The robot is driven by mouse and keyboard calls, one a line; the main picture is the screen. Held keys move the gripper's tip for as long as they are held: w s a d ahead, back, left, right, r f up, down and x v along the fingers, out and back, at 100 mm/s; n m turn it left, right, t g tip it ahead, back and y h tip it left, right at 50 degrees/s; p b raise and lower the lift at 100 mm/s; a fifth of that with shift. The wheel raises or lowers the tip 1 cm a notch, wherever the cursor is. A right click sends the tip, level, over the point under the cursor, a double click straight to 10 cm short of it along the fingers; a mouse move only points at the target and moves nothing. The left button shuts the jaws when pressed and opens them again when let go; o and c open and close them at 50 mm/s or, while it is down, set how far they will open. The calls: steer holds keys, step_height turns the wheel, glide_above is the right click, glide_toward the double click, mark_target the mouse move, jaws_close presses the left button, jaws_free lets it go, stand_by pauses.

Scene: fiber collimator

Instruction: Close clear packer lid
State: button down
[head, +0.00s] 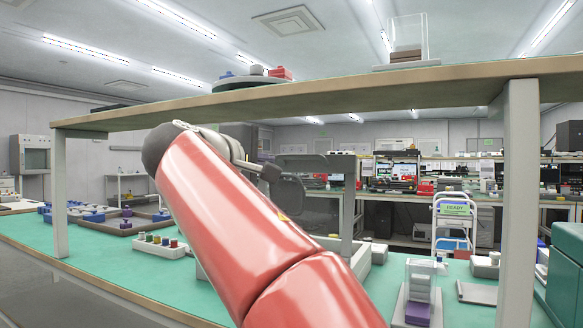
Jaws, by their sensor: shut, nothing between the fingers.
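My red arm crosses the middle of the view and bends over at its upper left end. My gripper (288,194) is the dark end piece past the bend, small and partly merged with the background. It is shut and holds nothing. Behind it a see-through panel in a grey frame (347,205) stands upright, apparently the raised clear lid. A pale grey box wall (379,252) shows below and right of it. My arm hides most of the box. Whether the gripper touches the panel cannot be told.
A shelf board (330,101) on pale posts (518,200) spans above the green bench (100,247). A clear case on a purple block (418,310) stands front right.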

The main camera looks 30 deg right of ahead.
steer(key=p, duration=0.2)
glide_toward(304, 156)
steer(key=shift+h, duration=0.3)
steer(key=x, duration=0.6)
steer(key=shift+w+d+f, duration=0.2)
steer(key=shift+w+f, duration=0.05)
steer(key=shift+w, duration=0.15)
steer(key=shift+d, duration=0.1)
